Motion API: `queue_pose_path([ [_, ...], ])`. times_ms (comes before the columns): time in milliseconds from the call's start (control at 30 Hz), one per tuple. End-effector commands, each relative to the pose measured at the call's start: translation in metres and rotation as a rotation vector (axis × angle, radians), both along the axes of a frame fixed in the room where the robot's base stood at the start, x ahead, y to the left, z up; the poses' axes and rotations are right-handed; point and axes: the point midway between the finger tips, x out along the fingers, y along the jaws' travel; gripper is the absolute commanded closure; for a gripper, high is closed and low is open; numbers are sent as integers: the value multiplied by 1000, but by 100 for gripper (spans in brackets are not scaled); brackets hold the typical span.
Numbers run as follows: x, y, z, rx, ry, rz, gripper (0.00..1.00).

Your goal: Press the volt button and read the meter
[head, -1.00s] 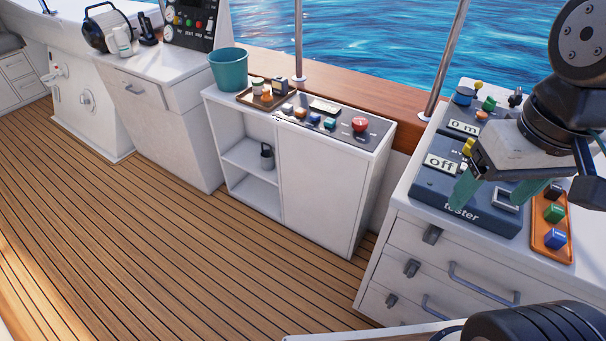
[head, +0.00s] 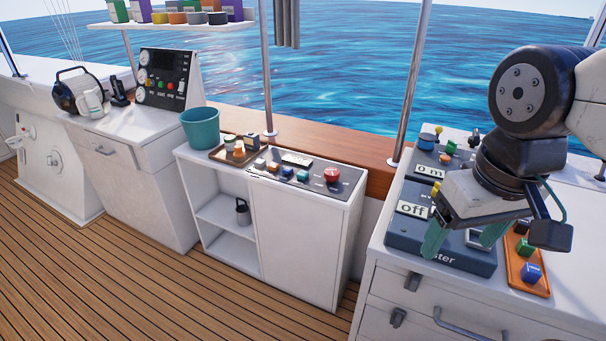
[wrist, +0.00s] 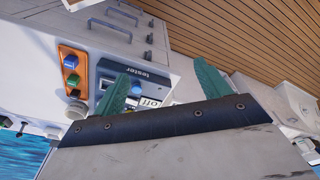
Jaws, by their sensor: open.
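The dark tester box (head: 430,240) sits on the white drawer cabinet at the right; its display (head: 412,209) reads "off". In the wrist view the tester (wrist: 145,72) shows its label upside down, with a blue button (wrist: 136,89) near the "off" display (wrist: 151,102). No volt label is readable. My gripper (head: 462,242) is over the tester with its green fingers apart and nothing between them; it hides part of the box. The fingers also show in the wrist view (wrist: 165,88). I cannot tell whether a fingertip touches the box.
Behind the tester, another device has a display (head: 428,171) starting "0 m". An orange tray (head: 541,288) with coloured buttons lies right of the tester. A lower cabinet with a button panel (head: 345,188) and a teal bucket (head: 200,128) stand left. The deck is clear.

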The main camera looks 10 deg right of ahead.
Motion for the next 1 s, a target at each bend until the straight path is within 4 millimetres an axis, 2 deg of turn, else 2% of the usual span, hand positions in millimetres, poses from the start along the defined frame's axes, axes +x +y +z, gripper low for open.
queue_pose_path([
  [33,0,0,0,0,0,0,33],
  [200,0,0,0,0,0,0,80],
  [267,0,0,0,0,0,0,97],
  [300,0,0,0,0,0,0,100],
  [1000,0,0,0,0,0,0,100],
])
